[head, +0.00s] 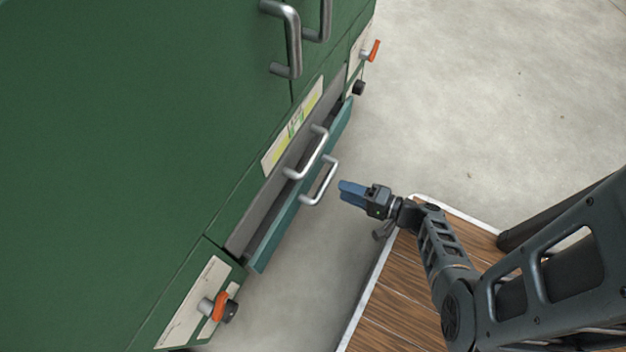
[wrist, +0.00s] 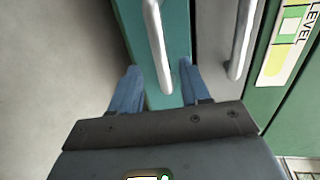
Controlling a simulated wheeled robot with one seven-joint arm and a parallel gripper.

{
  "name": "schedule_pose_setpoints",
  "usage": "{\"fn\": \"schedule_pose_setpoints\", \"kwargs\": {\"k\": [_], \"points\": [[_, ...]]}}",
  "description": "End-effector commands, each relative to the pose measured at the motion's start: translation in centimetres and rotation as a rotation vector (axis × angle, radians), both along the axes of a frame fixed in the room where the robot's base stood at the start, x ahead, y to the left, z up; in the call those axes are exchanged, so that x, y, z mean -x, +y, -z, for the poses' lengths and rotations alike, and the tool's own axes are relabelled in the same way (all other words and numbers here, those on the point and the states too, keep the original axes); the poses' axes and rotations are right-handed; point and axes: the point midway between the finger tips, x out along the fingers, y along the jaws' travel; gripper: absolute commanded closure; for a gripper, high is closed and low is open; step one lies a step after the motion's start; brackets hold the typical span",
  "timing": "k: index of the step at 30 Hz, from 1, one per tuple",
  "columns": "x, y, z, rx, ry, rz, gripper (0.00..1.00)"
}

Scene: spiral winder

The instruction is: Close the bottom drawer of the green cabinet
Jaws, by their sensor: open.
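The green cabinet (head: 120,120) fills the left of the head view. Its bottom drawer (head: 300,190) has a teal front that stands out a little from the cabinet. The drawer has a metal bar handle (head: 325,183). In the wrist view the drawer front (wrist: 174,60) and its handle (wrist: 158,45) lie ahead of the fingers. My gripper (head: 345,192) is open and empty, with blue fingers pointing at the drawer, just right of the handle and seemingly apart from it. In the wrist view my gripper (wrist: 158,85) has one finger on each side of the drawer front's width.
A grey panel with another handle (head: 308,155) is above the drawer. Orange-handled knobs (head: 219,306) (head: 374,50) sit at both cabinet ends. Two larger handles (head: 288,40) are higher up. The grey floor (head: 480,100) is clear at the right.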

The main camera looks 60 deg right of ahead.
Motion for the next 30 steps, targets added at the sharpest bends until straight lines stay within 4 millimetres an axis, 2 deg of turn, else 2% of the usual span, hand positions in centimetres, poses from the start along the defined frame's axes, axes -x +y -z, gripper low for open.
{"fn": "schedule_pose_setpoints", "kwargs": {"k": [9,15,26,30], "points": [[-4.7,0.1,1.1,-0.001,0.001,-0.004,0.54],[-6.6,0.2,1.4,-0.001,0.002,-0.003,0.54],[-7.1,0.2,1.4,-0.001,0.003,-0.003,0.55],[-7.1,0.2,1.4,-0.001,0.003,-0.003,0.68]]}}
